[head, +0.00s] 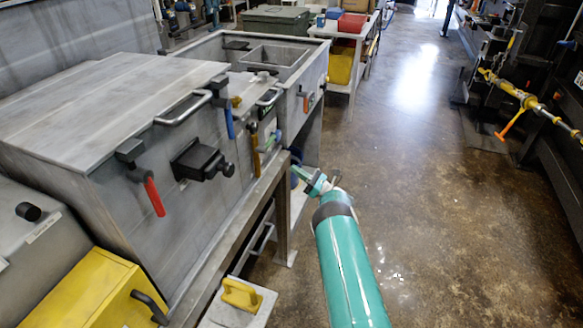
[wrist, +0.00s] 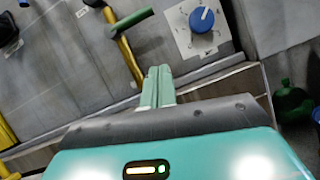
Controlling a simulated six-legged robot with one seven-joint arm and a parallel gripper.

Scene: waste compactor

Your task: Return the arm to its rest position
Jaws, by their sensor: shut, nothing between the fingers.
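My gripper (head: 314,182) is at the end of my teal arm, just right of the front edge of the grey metal compactor (head: 120,110). In the wrist view its two pale green fingers (wrist: 158,78) are together with nothing between them. Beyond the fingertips, the compactor's front panel (wrist: 75,75) carries a yellow lever with a green grip (wrist: 130,22) and a blue knob (wrist: 202,20) on a white plate. The fingers look apart from both.
The compactor front also has a red-handled lever (head: 154,196), a blue-handled lever (head: 229,123) and a black latch (head: 200,162). A yellow box (head: 95,295) stands at lower left. A white table (head: 345,36) is behind. Open floor (head: 430,170) lies to the right.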

